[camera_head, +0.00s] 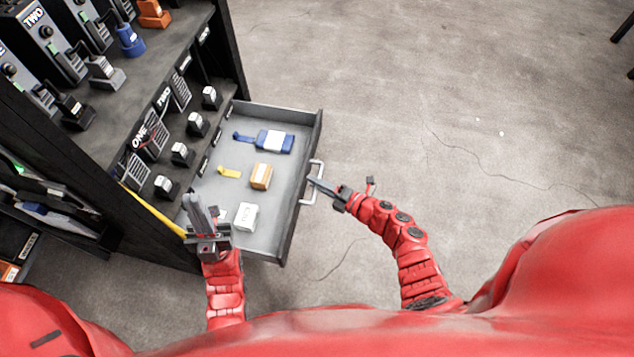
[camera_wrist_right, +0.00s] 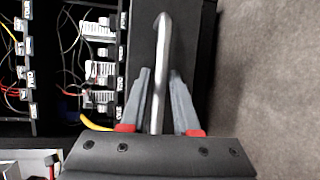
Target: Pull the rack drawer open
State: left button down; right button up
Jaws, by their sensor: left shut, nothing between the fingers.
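The rack drawer (camera_head: 306,133) stands pulled out from the black rack, its grey inside showing. Its pale metal handle (camera_head: 307,200) is on the drawer front, facing right. My right gripper (camera_head: 317,184) is at the handle. In the right wrist view the handle (camera_wrist_right: 162,60) runs between the two grey fingers of my right gripper (camera_wrist_right: 160,85), one on each side. Whether they press on it I cannot tell. My left gripper (camera_head: 196,212) is shut and empty, near the drawer's front-left side, and hides part of it.
The drawer holds a blue item (camera_head: 268,140), an orange block (camera_head: 261,176), a yellow item (camera_head: 229,172) and a white box (camera_head: 246,215). The rack shelf (camera_head: 140,85) carries several devices and plugs. A yellow cable (camera_head: 155,212) runs beside my left gripper. The floor to the right is clear.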

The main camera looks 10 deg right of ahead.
jog(key=shift+d, duration=0.1)
jog(key=p+v, duration=0.3)
jog(key=v, duration=1.4)
jog(key=shift+r, duration=0.15)
jog(key=shift+s, duration=0.1)
